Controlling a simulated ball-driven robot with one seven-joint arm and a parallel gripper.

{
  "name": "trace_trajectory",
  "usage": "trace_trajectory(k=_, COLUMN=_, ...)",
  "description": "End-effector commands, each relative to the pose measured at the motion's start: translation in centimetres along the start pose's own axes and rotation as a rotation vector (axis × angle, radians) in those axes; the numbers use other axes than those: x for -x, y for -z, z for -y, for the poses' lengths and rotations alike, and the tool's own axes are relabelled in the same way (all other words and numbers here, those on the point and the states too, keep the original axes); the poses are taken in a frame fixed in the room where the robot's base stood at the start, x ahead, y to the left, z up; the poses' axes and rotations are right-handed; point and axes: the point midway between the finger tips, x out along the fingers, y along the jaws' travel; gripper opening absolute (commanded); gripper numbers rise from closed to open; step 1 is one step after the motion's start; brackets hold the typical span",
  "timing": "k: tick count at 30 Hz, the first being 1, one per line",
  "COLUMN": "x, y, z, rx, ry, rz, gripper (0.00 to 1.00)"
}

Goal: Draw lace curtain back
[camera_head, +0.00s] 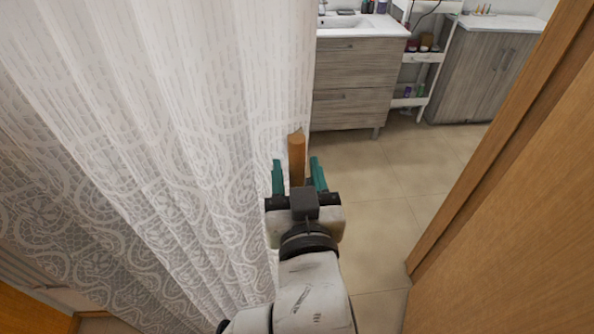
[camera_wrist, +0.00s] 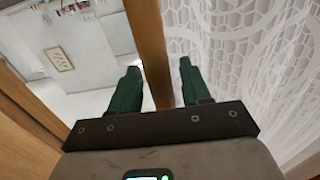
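A white patterned lace curtain (camera_head: 190,130) hangs in folds over the left half of the head view. In the wrist view the curtain (camera_wrist: 260,60) is on the right. An upright wooden bar (camera_head: 297,156) stands at the curtain's right edge; it also shows in the wrist view (camera_wrist: 150,45). My gripper (camera_head: 297,172), with green fingers, is at the bar. In the wrist view my gripper (camera_wrist: 158,66) has one finger on each side of the bar. The fingers are apart, with gaps beside the bar in the head view. The bar's lower part is hidden by my gripper.
A wooden door or frame (camera_head: 520,220) closes off the right side. Tiled floor (camera_head: 385,190) is clear between it and the curtain. Beyond are a sink cabinet (camera_head: 355,75), a narrow white cart (camera_head: 420,58) with small bottles and jars, and a grey cabinet (camera_head: 480,75).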

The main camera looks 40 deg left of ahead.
Motion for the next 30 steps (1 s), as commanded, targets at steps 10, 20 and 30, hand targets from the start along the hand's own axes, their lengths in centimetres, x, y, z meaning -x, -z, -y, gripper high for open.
trace_trajectory(k=10, x=0.0, y=0.0, z=0.0, rx=0.000, ry=0.000, rz=0.000, gripper=0.13)
trace_trajectory(k=20, x=0.0, y=0.0, z=0.0, rx=0.000, ry=0.000, rz=0.000, gripper=0.00)
trace_trajectory(k=30, x=0.0, y=-0.2, z=1.3, rx=0.001, ry=0.003, rz=-0.001, gripper=0.00)
